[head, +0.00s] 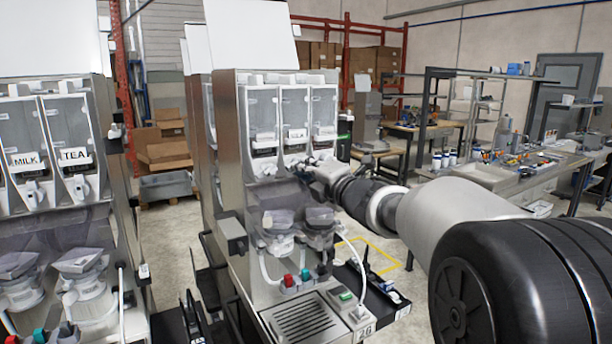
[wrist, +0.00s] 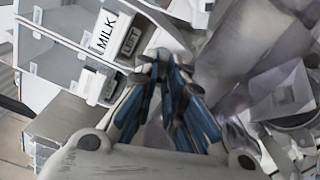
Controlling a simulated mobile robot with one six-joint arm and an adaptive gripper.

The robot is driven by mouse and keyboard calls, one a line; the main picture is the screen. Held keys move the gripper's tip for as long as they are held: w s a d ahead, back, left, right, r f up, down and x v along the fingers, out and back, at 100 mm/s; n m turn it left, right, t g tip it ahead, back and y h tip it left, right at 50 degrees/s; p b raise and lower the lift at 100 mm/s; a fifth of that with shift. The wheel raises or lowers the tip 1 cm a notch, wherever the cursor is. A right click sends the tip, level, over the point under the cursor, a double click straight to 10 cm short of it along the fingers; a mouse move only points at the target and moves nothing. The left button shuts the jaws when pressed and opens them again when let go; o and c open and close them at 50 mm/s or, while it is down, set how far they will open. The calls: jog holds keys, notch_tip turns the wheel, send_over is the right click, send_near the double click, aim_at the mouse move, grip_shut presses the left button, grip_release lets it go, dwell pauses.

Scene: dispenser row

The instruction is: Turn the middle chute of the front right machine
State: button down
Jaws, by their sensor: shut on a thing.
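The front right machine (head: 241,140) is a steel dispenser with three clear canisters side by side. The middle canister (head: 294,108) bears a MILK label, which also shows in the wrist view (wrist: 104,32). Its chute is a small piece at the canister's foot, mostly hidden by my gripper. My gripper (head: 305,166) is at the canisters' feet, reaching in from the right. In the wrist view its fingertips (wrist: 166,62) are closed together on the middle chute, just below the label and a small dark tag. The chute's exact angle is hidden.
The left chute (head: 264,166) hangs close beside my gripper. Below are mixing bowls (head: 280,222), hoses and a drip tray (head: 302,318). Another machine (head: 60,160) with MILK and TEA canisters stands at the left. A workbench (head: 500,175) is at the right.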

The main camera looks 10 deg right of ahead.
jog(key=shift+n, duration=1.2)
jog(key=c, duration=1.7)
grip_release()
jog(key=shift+f, duration=0.15)
